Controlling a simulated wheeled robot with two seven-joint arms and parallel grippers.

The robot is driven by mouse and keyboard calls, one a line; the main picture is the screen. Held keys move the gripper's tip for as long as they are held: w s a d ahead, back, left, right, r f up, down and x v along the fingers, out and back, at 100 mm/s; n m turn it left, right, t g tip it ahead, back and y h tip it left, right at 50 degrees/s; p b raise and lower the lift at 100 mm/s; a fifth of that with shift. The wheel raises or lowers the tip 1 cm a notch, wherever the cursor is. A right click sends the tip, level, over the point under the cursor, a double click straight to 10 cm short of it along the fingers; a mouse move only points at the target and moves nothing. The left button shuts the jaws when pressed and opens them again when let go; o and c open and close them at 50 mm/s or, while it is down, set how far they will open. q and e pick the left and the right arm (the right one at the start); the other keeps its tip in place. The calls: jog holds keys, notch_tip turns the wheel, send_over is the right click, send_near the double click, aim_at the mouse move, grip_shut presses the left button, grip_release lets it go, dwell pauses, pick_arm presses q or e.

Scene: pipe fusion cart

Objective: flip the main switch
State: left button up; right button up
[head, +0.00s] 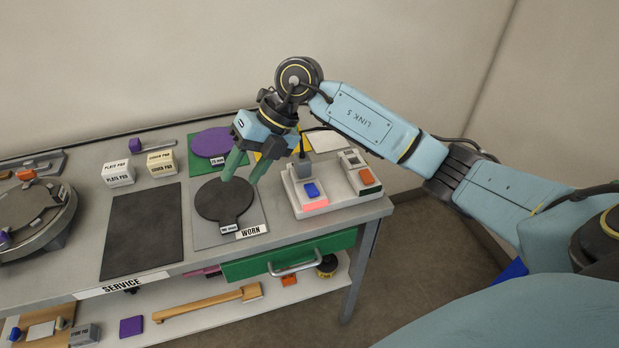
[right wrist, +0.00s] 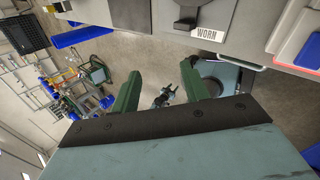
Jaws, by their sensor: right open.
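A pale switch box (head: 340,197) sits at the right end of the cart top. It carries a blue rocker (head: 311,190) with a lit red-pink patch in front, and a second switch (head: 367,177) with red and green parts. I cannot read which is the main switch. My right gripper (head: 243,176) is open and empty, its green fingers pointing down above the dark round plate (head: 222,199), left of the box and apart from it. The open fingers (right wrist: 160,70) also show in the right wrist view with nothing between them. My left gripper is not in view.
A grey fixture (head: 35,215) stands at the left, with labelled pad boxes (head: 118,174) behind the dark mat (head: 143,231). A purple disc (head: 212,142) lies at the back. A green drawer (head: 289,255) is under the top. The front of the box is clear.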

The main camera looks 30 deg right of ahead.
aim_at(309, 185)
jog(key=w+d+r+m+g+h, duration=0.1)
jog(key=d+r+m+h, duration=0.15)
jog(key=d+h, duration=0.8)
jog(key=d+f+y, duration=0.1)
jog(key=f, duration=0.3)
jog(key=d+f+y, duration=0.1)
jog(key=f, duration=0.4)
jog(key=d+f+y, duration=0.1)
jog(key=d+f, duration=0.1)
jog(key=f, duration=0.2)
jog(key=shift+f, duration=0.25)
jog(key=shift+c, duration=0.2)
